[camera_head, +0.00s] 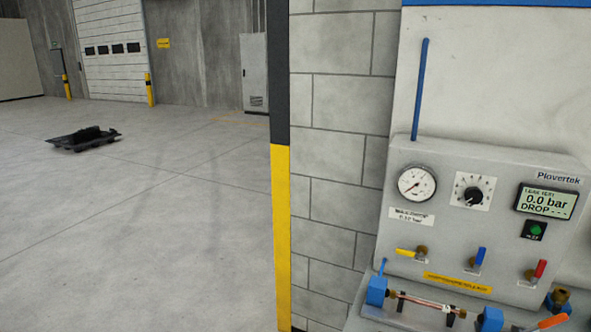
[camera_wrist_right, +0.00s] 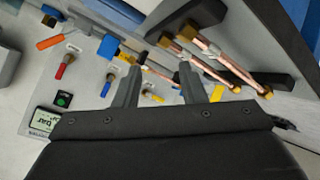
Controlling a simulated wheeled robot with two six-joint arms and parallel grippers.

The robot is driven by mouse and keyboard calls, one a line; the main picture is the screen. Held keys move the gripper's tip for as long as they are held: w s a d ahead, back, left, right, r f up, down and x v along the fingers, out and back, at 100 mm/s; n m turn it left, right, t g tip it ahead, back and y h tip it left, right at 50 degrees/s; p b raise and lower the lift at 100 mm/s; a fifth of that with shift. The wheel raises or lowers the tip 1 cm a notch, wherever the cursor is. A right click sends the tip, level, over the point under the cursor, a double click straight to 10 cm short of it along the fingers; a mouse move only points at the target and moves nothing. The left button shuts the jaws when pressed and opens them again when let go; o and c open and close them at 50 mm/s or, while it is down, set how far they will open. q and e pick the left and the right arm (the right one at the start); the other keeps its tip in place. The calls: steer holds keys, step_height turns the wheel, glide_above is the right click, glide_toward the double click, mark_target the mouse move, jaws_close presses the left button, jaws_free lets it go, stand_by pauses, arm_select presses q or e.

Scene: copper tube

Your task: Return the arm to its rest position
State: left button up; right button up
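My right gripper (camera_wrist_right: 163,70) shows in the right wrist view with its two grey fingers apart. Nothing is visibly held between them. Behind the fingertips is a test panel, partly covered by the gripper. A copper tube (camera_head: 425,302) lies between blue clamp blocks (camera_head: 376,290) at the panel's foot in the head view. Two more copper tubes (camera_wrist_right: 205,62) with brass ends lie on a dark rack at the upper right of the wrist view. Neither gripper shows in the head view, and my left gripper is in no frame.
The grey panel (camera_head: 440,225) carries a gauge (camera_head: 417,183), a knob (camera_head: 473,195), a display reading 0.0 bar (camera_head: 547,202) and yellow, blue and red valve levers. A yellow and black post (camera_head: 281,225) stands left of it. Open concrete floor (camera_head: 150,230) lies beyond.

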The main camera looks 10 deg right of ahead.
steer(key=s+a+f+m+g+y, duration=0.1)
steer(key=s+a+f+g, duration=0.25)
steer(key=s, duration=0.25)
steer(key=s+a+f+m+g+y, duration=0.1)
steer(key=s+a+f+g+y, duration=0.1)
steer(key=s+f+g, duration=0.3)
steer(key=s+a+f+b+x, duration=0.1)
steer(key=s+b+x, duration=0.2)
steer(key=x, duration=1.1)
steer(key=s+a+b+x, duration=0.2)
steer(key=s+x, duration=0.1)
steer(key=x, duration=1.1)
steer(key=s+f+b, duration=0.2)
steer(key=s+f, duration=0.5)
steer(key=f, duration=0.3)
steer(key=s+a+f+b, duration=0.1)
steer(key=s+f+b, duration=0.2)
steer(key=s+f, duration=0.4)
step_height(320, 180, down, 4)
steer(key=shift+s+f+m+y, duration=0.2)
steer(key=shift+s+m+y, duration=0.1)
steer(key=shift+s+y, duration=0.1)
steer(key=shift+a+g, duration=0.1)
steer(key=shift+g, duration=0.15)
